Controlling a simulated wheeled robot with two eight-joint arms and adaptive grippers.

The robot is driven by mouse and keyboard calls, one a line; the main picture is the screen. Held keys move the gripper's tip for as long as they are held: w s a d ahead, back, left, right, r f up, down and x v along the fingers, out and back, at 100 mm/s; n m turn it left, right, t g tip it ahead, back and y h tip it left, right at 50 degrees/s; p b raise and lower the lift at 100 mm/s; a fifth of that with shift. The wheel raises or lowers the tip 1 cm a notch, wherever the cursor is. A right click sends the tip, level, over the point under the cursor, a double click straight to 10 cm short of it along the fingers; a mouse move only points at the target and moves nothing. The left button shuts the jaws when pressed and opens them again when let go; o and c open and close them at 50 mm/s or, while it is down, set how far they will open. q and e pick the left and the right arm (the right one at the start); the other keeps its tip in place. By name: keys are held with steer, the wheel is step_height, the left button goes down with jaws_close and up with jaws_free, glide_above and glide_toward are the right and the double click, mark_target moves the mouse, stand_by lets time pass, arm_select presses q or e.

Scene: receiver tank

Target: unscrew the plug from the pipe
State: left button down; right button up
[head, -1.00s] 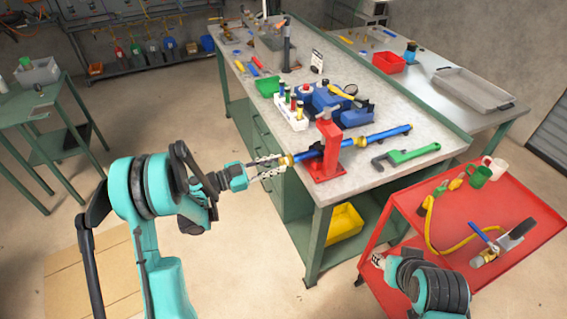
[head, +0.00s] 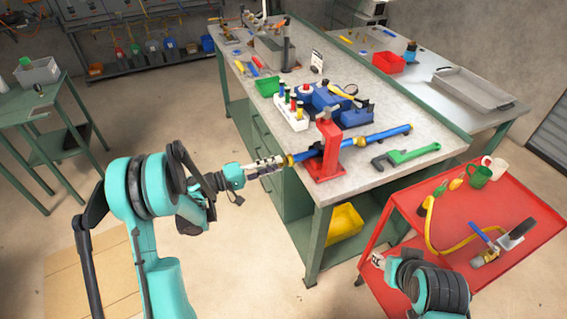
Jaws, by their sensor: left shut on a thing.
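A blue pipe (head: 378,136) lies across the red vise (head: 328,165) at the near corner of the workbench. A brass-coloured plug (head: 290,160) sits at the pipe's left end, which sticks out past the bench edge. My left gripper (head: 279,163) reaches in from the left, in line with the pipe, and is shut on the plug. Its fingers hide part of the plug, so I cannot see any thread. My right gripper (head: 377,260) is low at the left edge of the red cart, away from the pipe. Its fingers are too small to judge.
The red cart (head: 520,205) carries mugs and a yellow hose.

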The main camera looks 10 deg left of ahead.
arm_select(q)
steer(key=shift+b+v, duration=0.55)
steer(key=shift+v, duration=2.25)
